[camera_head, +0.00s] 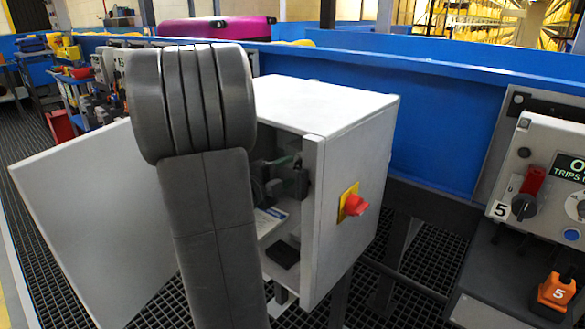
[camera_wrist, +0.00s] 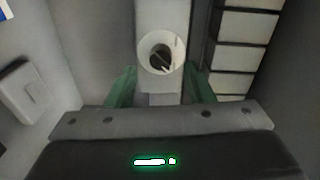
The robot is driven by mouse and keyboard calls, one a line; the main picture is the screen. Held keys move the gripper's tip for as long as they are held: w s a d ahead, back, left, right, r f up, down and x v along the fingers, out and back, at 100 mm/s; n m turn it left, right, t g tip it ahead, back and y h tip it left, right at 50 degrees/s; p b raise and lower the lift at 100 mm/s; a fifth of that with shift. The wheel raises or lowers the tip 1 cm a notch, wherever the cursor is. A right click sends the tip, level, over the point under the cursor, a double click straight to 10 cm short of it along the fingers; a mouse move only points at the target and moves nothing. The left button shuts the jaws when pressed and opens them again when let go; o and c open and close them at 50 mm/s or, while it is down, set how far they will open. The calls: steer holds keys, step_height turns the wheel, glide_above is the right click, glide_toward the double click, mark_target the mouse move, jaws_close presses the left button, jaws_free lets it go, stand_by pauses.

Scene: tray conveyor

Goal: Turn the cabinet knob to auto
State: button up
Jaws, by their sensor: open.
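The cabinet (camera_head: 345,120) is a pale grey box with its door (camera_head: 95,215) swung open to the left. In the wrist view a round part with a pale ring and dark centre (camera_wrist: 162,52), which looks like the knob, sits on a light strip inside. My gripper's green fingers (camera_wrist: 160,82) are open, one on each side below this round part, with a gap between them. I cannot tell whether they touch it. No knob label is readable. In the head view my arm covers much of the cabinet opening, and the inner knob cannot be made out.
A red switch (camera_head: 355,205) on a yellow plate sticks out of the cabinet's right side. A control panel (camera_head: 545,175) stands at the right. In the wrist view, a pale box (camera_wrist: 24,92) is on the left wall and a row of light blocks (camera_wrist: 248,58) is at the right.

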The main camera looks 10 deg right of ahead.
mark_target(296, 167)
steer(key=p+v, duration=0.1)
steer(key=v, duration=0.9)
steer(key=shift+s+a+p, duration=0.2)
steer(key=shift+p, duration=0.1)
steer(key=b+x, duration=0.2)
steer(key=x, duration=1.1)
steer(key=shift+w+d+b, duration=0.25)
steer(key=shift+w+b, duration=0.05)
